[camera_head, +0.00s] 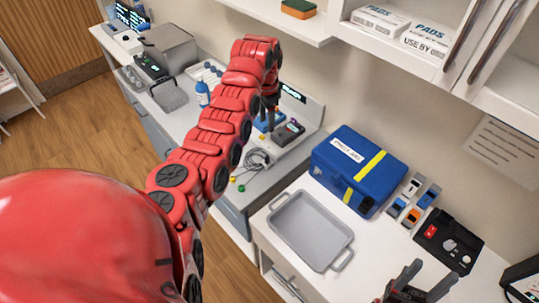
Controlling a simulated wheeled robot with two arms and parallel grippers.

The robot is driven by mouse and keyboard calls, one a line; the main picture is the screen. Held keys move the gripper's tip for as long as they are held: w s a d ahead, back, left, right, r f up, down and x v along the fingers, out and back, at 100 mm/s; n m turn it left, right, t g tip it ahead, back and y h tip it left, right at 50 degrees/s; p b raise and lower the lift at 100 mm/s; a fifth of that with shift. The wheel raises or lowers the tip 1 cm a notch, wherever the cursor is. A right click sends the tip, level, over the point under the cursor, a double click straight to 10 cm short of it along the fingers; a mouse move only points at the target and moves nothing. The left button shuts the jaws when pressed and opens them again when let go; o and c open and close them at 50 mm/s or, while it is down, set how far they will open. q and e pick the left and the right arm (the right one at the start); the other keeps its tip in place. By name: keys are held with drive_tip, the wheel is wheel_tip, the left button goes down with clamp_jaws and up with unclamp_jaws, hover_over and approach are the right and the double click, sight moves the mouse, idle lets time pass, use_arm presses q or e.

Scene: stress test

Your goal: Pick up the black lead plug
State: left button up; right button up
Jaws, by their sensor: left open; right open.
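A coiled grey lead cable (257,159) lies on the left counter. Small green (241,188) and yellow (233,179) plugs lie at its near end. I cannot clearly make out the black plug among them. My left gripper (267,122) hangs from the red arm, fingers down, over the devices behind the cable. It is open and looks empty, though its fingertips are small and partly merge with the dark device. My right gripper (413,283) is open and empty at the bottom edge, in front of the right counter, far from the cable.
A grey device (288,133) stands beside the cable. A grey tray (300,236), a blue case (352,165), several small coloured items (411,213) and a black box (450,243) occupy the right counter. A shelf (290,22) and cabinets hang above.

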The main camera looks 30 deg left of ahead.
use_arm(q)
hover_over(267, 157)
wheel_tip(267, 157, down, 5)
drive_tip(key=f+b, duration=0.1)
drive_tip(key=f, duration=0.2)
drive_tip(key=f+b, duration=0.1)
drive_tip(key=f, duration=0.2)
drive_tip(key=shift+w+a+f+b, duration=0.2)
drive_tip(key=shift+f+b, duration=0.1)
drive_tip(key=shift+f, duration=0.1)
drive_tip(key=shift+s+d+f, duration=0.1)
drive_tip(key=shift+d+f, duration=0.05)
drive_tip(key=shift+f, duration=0.25)
drive_tip(key=f+b, duration=0.1)
drive_tip(key=f, duration=0.1)
drive_tip(key=f+b, duration=0.1)
drive_tip(key=f, duration=0.1)
drive_tip(key=shift+s+d+f, duration=0.15)
drive_tip(key=shift+s+f, duration=0.05)
drive_tip(key=shift+f, duration=0.1)
drive_tip(key=shift+r, duration=0.1)
clamp_jaws()
